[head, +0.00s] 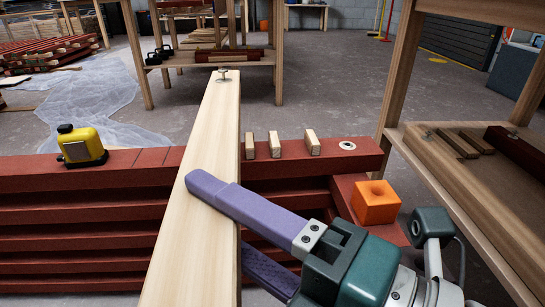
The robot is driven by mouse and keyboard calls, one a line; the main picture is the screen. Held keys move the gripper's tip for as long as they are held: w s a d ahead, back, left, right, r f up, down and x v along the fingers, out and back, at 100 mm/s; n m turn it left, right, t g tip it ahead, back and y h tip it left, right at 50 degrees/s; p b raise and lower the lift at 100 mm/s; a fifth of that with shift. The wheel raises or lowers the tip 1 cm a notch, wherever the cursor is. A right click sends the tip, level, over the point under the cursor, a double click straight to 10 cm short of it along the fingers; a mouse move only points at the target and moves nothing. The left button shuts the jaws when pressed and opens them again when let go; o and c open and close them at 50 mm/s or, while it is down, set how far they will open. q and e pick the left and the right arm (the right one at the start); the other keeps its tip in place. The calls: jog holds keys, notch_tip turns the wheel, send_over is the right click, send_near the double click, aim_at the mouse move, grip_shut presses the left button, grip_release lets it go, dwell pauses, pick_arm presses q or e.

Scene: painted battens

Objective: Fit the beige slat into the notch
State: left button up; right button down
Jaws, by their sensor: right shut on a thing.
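The long beige slat (207,190) runs from the bottom edge up the middle of the head view and crosses over the stack of dark red battens (80,210). My right gripper (218,225) reaches in from the lower right and is shut on the slat. One purple finger lies across its upper face; the other shows beside its right edge and is partly hidden by the slat. I cannot make out the notch, nor tell whether the slat touches the red battens. My left gripper is not in view.
Small pale blocks (275,144) and a white ring (347,145) sit on the top batten, right of the slat. An orange block (376,200) stands further right. A yellow tool (81,145) sits at left. Wooden benches stand behind and at right (470,190). Plastic sheeting (110,95) covers floor.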

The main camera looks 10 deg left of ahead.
notch_tip(320, 180, down, 6)
jog(key=b, duration=0.4)
jog(key=shift+r+b, duration=0.25)
jog(key=shift+b, duration=0.1)
jog(key=shift+p, duration=0.35)
dwell(1.3)
jog(key=shift+f+b, duration=1.6)
jog(key=shift+f, duration=0.15)
jog(key=shift+c, duration=0.7)
grip_release()
jog(key=p+v, duration=0.3)
jog(key=v, duration=0.7)
jog(key=shift+w, duration=0.1)
